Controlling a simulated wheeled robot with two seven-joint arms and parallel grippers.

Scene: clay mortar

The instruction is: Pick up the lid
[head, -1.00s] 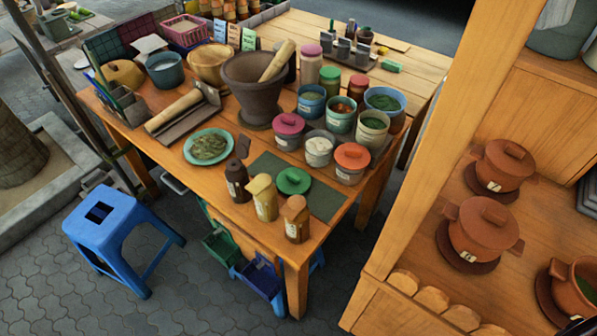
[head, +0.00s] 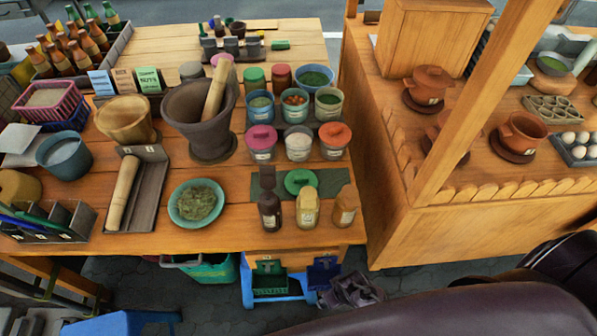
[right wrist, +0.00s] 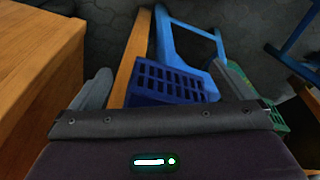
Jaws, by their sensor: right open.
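A green lid (head: 300,181) with a knob lies on a dark green mat (head: 328,185) near the front of the wooden table. My left gripper is in no view.
Three bottles (head: 307,207) stand just in front of the green lid, along the table's front edge. A plate of herbs (head: 197,203) is to the left. A wooden counter (head: 405,225) with a post stands to the right. Blue and green baskets (head: 325,273) are below the table.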

